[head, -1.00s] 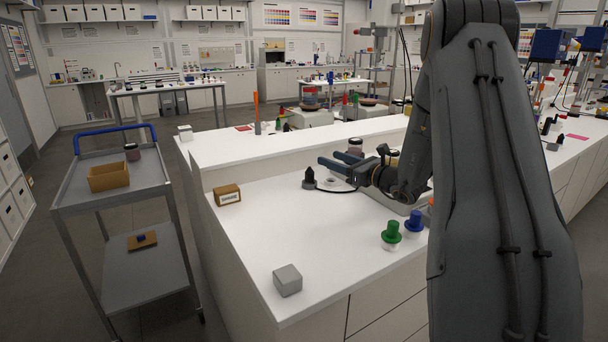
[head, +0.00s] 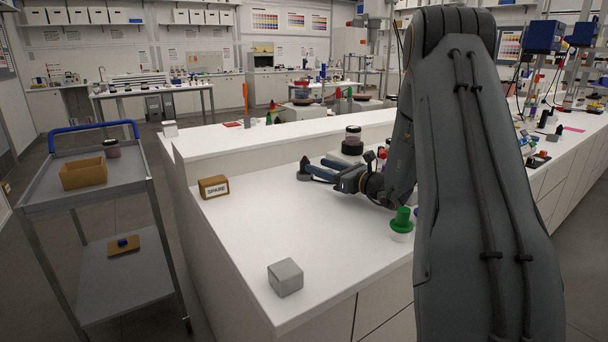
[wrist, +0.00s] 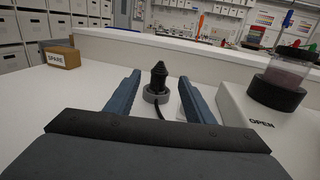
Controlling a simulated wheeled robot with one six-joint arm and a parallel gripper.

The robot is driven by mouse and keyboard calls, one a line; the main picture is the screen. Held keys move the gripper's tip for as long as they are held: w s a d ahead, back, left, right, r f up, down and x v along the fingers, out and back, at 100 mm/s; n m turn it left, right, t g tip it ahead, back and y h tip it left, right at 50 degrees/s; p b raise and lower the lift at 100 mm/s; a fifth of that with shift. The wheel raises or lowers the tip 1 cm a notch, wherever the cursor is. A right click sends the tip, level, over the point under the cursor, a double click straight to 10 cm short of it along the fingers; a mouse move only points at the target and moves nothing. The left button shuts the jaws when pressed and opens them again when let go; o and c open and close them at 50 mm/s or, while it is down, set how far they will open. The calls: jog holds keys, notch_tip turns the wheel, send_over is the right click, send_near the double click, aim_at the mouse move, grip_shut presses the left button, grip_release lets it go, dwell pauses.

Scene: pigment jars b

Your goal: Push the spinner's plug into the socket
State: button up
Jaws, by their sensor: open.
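The black ribbed plug (wrist: 158,78) stands upright in a grey ring (wrist: 156,95) on the white bench, its dark cable trailing toward me in the wrist view. In the head view the plug (head: 304,170) is just beyond my fingertips. My gripper (wrist: 160,80) is open and empty, with one blue finger on each side of the plug's line; I cannot tell whether the tips reach past it. My gripper (head: 318,171) is low over the bench in the head view. A white box marked OPEN (wrist: 262,123), apparently the spinner, stands at the right. I cannot make out a socket.
A lidded jar (wrist: 283,73) sits in a black holder on the white box. A SPARE box (head: 214,187) stands left, a grey block (head: 285,277) near the front edge, and a green-topped jar (head: 402,222) beside my arm. The bench's left and middle are mostly clear.

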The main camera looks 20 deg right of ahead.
aim_at(305, 162)
jog(key=shift+x, duration=0.95)
jog(key=shift+p+x, duration=0.9)
jog(key=shift+x, duration=1.9)
jog(key=shift+f, duration=0.1)
jog(key=shift+c, duration=0.3)
jog(key=c, duration=1.1)
